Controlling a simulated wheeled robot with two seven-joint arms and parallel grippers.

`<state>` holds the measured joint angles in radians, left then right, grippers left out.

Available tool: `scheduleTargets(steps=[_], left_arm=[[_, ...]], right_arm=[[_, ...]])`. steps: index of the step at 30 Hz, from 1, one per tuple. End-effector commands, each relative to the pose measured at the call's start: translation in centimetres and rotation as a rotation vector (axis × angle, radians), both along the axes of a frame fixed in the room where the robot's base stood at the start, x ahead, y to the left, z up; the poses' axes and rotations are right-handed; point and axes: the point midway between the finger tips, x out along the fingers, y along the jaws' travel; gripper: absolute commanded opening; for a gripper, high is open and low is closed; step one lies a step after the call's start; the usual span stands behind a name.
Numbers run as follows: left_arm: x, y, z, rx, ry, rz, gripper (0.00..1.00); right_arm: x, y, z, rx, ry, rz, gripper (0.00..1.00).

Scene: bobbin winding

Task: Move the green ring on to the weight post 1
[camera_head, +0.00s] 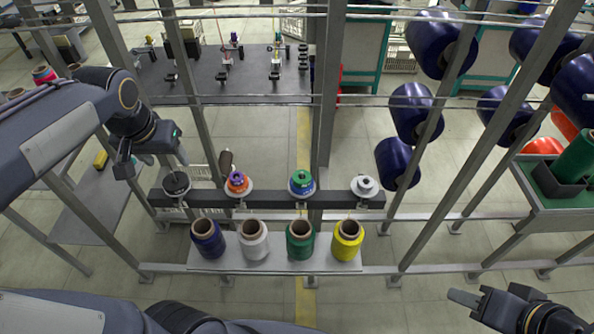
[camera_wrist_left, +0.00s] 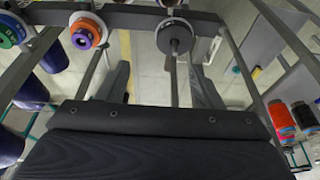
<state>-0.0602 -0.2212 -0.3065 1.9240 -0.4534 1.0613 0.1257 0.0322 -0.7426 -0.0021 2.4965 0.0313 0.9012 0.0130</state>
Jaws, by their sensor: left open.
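The green ring (camera_head: 302,177) sits with a blue part on a white disc on the dark horizontal bar, third from the left. It also shows at the left edge of the left wrist view (camera_wrist_left: 8,38). I cannot tell which post is weight post 1. The bar also bears a black disc with a post (camera_head: 176,184), an orange and purple stack (camera_head: 238,182) and a white disc (camera_head: 365,186). My left gripper (camera_head: 135,163) is open and empty, left of the black disc and apart from it. My right gripper (camera_head: 470,297) is low at right, away from the bar; its jaws are unclear.
Blue, white, green and yellow thread cones (camera_head: 347,239) stand on a shelf in front of the bar. Metal frame uprights (camera_head: 325,100) rise around the bar. A dark table (camera_head: 240,75) with several small posts stands behind. Large blue spools (camera_head: 415,110) hang at the right.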

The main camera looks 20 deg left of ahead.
Motion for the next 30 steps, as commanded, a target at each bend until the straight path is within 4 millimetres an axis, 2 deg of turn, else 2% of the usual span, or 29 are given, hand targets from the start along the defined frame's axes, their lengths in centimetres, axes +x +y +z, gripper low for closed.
scheduleTargets(steps=[30], left_arm=[[3.4, -11.9, 0.0, 0.001, 0.0, -0.004, 0.6]], right_arm=[[0.0, 0.0, 0.0, 0.0, 0.0, 0.0, 0.36]])
